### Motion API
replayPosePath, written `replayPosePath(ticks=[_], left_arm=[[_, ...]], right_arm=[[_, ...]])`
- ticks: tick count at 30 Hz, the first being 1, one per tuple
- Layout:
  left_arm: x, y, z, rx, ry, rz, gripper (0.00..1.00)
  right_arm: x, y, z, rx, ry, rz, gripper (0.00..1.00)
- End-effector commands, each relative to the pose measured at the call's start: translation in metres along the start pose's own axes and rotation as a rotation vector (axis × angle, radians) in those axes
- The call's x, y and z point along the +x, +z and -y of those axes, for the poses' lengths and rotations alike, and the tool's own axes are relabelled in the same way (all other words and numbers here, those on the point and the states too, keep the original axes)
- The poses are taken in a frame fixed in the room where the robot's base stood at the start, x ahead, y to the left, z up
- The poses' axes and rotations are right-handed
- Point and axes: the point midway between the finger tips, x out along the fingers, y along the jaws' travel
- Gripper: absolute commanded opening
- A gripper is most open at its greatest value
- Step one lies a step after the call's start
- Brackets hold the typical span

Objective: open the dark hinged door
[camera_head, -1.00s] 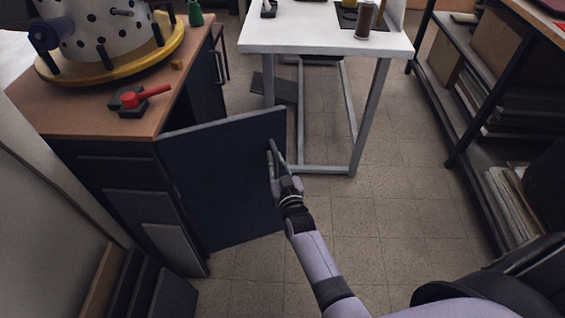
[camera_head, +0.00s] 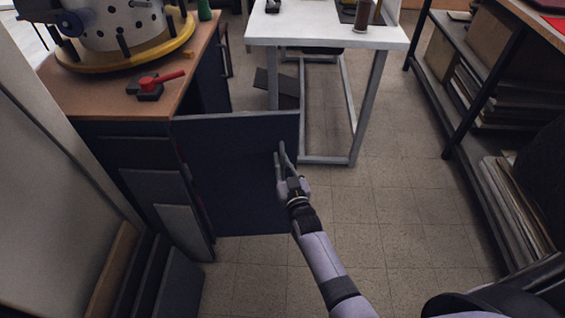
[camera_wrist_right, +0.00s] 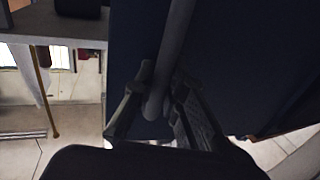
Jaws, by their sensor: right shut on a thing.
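The dark hinged door (camera_head: 232,165) is a navy panel on the workbench cabinet, swung well out from the cabinet front over the floor. Its hinged edge is at the left, by the cabinet corner. My right gripper (camera_head: 283,170) is at the grey bar handle (camera_head: 282,153) near the door's free edge. In the right wrist view the gripper (camera_wrist_right: 160,112) is shut around the handle (camera_wrist_right: 174,50), with the dark door face (camera_wrist_right: 228,60) behind it. My left gripper is not in view.
The workbench (camera_head: 120,108) carries a perforated drum on a yellow ring and a red-handled tool (camera_head: 158,85). A white table (camera_head: 325,32) stands behind the door. A dark shelf rack (camera_head: 463,100) lines the right. Panels lean at lower left. Tiled floor (camera_head: 385,190) is clear between door and rack.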

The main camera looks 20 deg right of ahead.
Motion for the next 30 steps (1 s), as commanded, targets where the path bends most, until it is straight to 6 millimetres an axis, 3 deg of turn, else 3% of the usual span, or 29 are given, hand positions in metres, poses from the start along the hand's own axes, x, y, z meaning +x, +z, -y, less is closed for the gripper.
replayPosePath(ticks=[2,3,12,23,30], left_arm=[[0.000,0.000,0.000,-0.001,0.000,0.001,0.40],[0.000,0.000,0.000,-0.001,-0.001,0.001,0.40],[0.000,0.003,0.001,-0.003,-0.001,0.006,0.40],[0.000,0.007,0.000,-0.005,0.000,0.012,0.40],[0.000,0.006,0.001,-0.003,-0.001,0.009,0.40]], right_arm=[[0.000,-0.001,-0.002,-0.001,0.002,-0.002,0.00],[0.000,-0.001,-0.002,-0.001,0.002,-0.002,0.14],[0.000,0.000,-0.001,0.000,0.001,-0.001,0.33],[-0.006,0.001,0.000,0.000,0.001,0.001,0.33],[-0.051,0.002,-0.001,0.001,0.002,0.004,0.33]])
